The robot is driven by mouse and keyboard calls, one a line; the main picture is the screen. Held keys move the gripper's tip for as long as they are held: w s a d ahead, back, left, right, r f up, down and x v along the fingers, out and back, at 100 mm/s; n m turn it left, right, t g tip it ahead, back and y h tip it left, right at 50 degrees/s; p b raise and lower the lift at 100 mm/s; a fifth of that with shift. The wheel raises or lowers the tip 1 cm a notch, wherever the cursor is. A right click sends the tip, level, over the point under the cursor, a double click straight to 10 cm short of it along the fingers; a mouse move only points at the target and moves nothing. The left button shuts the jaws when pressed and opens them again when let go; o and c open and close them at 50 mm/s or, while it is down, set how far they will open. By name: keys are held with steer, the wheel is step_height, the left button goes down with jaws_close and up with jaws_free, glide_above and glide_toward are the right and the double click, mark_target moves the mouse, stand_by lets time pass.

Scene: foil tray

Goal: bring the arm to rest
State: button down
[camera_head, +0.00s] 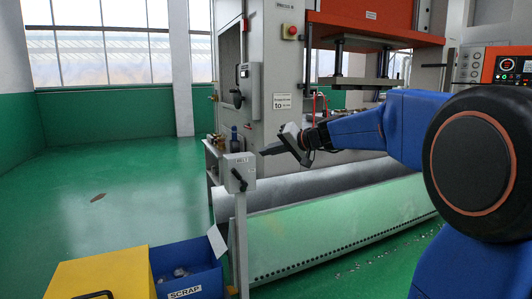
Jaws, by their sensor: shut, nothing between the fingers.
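My blue arm reaches in from the right of the head view. My gripper (273,149) is at its end, pointing left, in front of the grey press frame. The fingers look closed with nothing between them. The gripper is at about the height of the top of the grey BELT box (239,172), to the right of it in the picture. I cannot tell how far it is from the press frame behind it.
The press (277,60) with an orange upper part stands behind my arm. A long silvery roll or belt (310,185) runs below. A blue SCRAP bin (200,270) and a yellow box (110,272) stand at lower left. Green floor (110,200) is open at left.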

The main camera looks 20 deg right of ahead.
steer(key=s+a+f+n+g, duration=0.1)
steer(key=s+a+f+g, duration=0.15)
steer(key=s, duration=0.35)
steer(key=s+a+f+n+g, duration=0.1)
steer(key=s+a+f, duration=0.2)
steer(key=s, duration=0.3)
steer(key=s+d+f+g+h, duration=0.1)
steer(key=s+f+h, duration=0.1)
steer(key=s+f, duration=0.4)
steer(key=s+d+f+n+g+h, duration=0.1)
steer(key=s+f+h, duration=0.2)
steer(key=s+f, duration=0.4)
steer(key=s+d+f+n+g+h, duration=0.1)
steer(key=s+f, duration=0.5)
steer(key=s, duration=1.1)
steer(key=shift+s+d+f+h, duration=0.15)
steer(key=shift+s+d+h, duration=0.2)
steer(key=shift+d+h, duration=0.3)
steer(key=shift+g, duration=0.25)
